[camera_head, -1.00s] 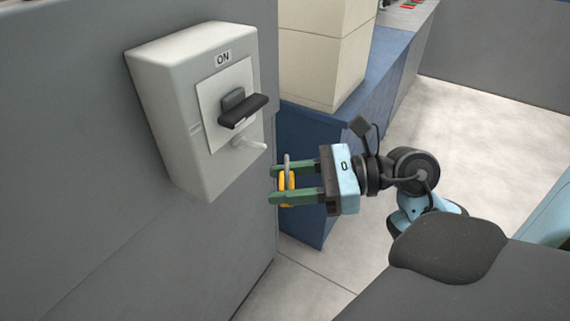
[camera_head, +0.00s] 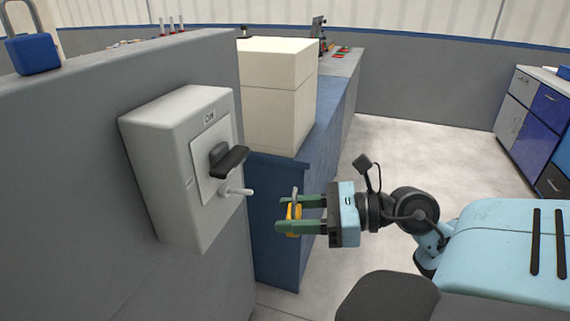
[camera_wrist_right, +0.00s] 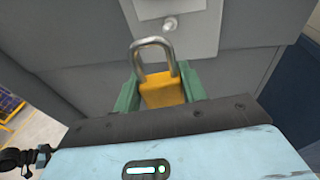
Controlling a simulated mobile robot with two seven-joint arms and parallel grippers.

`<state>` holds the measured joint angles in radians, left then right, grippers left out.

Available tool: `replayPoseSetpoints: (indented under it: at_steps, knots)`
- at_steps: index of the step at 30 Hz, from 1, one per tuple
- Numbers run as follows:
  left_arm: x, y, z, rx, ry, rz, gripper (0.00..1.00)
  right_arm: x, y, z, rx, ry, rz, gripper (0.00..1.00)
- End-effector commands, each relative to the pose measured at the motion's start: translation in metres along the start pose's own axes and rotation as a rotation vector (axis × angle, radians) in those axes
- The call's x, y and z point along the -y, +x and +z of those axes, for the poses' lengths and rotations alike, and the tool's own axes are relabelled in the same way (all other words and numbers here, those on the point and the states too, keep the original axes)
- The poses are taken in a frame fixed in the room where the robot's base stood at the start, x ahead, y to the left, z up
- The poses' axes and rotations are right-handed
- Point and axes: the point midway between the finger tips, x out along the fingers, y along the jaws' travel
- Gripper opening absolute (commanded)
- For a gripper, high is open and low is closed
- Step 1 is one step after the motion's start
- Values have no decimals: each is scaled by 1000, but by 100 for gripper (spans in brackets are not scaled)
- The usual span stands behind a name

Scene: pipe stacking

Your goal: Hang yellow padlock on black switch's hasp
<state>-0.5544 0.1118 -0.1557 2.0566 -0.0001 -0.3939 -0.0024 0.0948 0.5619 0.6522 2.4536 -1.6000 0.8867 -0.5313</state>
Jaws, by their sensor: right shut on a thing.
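My right gripper (camera_head: 298,214) is shut on the yellow padlock (camera_head: 293,219), which is upright with its metal shackle on top. In the right wrist view the padlock (camera_wrist_right: 162,90) sits between the green fingers, its shackle an arch pointing toward the grey switch box. The black switch handle (camera_head: 229,160) is on the grey box (camera_head: 165,165) under an "ON" label. A pale hasp peg (camera_head: 236,192) sticks out below the handle. The padlock is to the right of the peg and apart from it. The peg also shows in the wrist view (camera_wrist_right: 170,24). My left gripper is not in view.
A grey panel (camera_head: 70,130) carries the box. A blue padlock (camera_head: 32,50) is on the panel's top at the far left. A cream box (camera_head: 275,95) stands on a blue bench (camera_head: 335,110) behind. The floor (camera_head: 430,145) to the right is clear.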

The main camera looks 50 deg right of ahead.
Motion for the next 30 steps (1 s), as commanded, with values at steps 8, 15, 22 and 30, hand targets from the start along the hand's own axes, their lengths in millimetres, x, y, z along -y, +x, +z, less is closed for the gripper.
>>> replayPoseSetpoints:
  at_steps: [8, 15, 22, 30]
  knots:
    - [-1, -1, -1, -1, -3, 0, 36, 0, 4, 1, 2, 1, 1, 17]
    - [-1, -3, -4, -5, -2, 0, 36, 3, 16, 2, 3, 0, 1, 17]
    - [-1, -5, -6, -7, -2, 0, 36, 6, 29, 3, 3, 0, 0, 17]
    - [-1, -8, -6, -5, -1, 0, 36, 9, 45, 4, 3, -1, 1, 17]
